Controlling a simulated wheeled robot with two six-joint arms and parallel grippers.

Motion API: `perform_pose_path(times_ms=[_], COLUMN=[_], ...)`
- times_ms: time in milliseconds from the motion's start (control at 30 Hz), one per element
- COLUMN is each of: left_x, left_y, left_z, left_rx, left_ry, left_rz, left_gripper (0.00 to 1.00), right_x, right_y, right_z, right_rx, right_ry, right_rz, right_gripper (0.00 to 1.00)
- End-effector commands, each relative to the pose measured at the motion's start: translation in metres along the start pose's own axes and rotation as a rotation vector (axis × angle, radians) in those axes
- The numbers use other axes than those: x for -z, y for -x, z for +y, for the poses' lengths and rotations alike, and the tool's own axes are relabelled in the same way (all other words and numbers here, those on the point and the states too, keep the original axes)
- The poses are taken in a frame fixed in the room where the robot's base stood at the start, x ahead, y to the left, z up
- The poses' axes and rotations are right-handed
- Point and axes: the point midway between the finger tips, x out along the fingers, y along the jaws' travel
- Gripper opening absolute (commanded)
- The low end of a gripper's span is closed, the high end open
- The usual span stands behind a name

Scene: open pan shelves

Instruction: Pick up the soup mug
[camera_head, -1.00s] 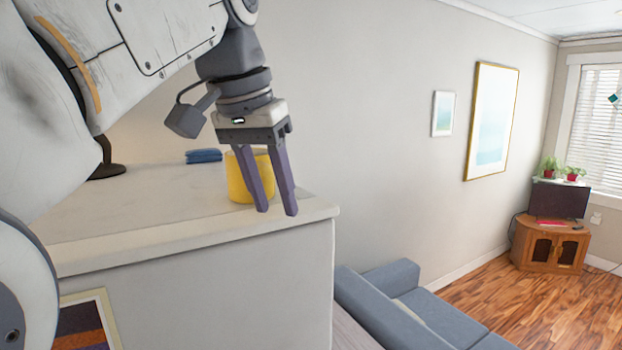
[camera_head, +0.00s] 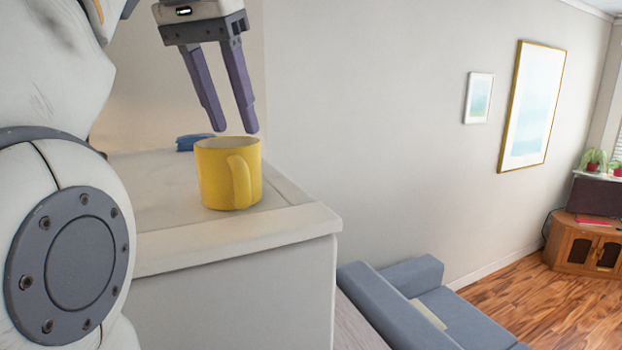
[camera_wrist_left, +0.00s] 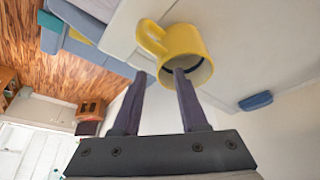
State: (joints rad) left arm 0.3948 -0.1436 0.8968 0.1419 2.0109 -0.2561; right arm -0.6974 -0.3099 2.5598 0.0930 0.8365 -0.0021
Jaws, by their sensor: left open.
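The yellow soup mug (camera_head: 222,176) stands upright on the light countertop (camera_head: 160,240), close to its right end, with its handle facing the head camera. My left gripper (camera_head: 236,132) is open and empty, its two purple-grey fingers pointing down just above the mug's rim in the head view. In the left wrist view, the mug (camera_wrist_left: 178,45) shows its open mouth and its handle on the left. There one finger of my left gripper (camera_wrist_left: 163,75) overlaps the mug's mouth and the other lies to its left. I cannot tell whether either touches it. My right gripper is not in view.
A small blue folded item (camera_head: 193,142) lies behind the mug by the wall; it also shows in the left wrist view (camera_wrist_left: 256,100). Past the counter's right end is a drop to a blue-grey sofa (camera_head: 405,300). Framed pictures (camera_head: 533,105) hang on the wall.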

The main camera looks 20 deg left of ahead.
Motion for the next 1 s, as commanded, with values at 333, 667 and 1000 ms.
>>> perform_pose_path(times_ms=[333, 667, 1000], left_x=[0.002, 0.003, 0.003], left_y=[-0.047, -0.083, -0.096], left_z=[0.007, 0.002, 0.001], left_rx=[-0.006, -0.006, -0.003], left_ry=[-0.013, -0.010, -0.009], left_rz=[-0.002, -0.004, -0.001], left_gripper=[0.43, 0.43, 0.43], right_x=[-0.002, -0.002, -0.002], right_y=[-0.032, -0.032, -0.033], right_z=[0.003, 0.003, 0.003], right_rx=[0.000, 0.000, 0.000], right_ry=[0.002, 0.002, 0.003], right_rz=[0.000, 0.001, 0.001], right_gripper=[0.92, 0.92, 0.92])
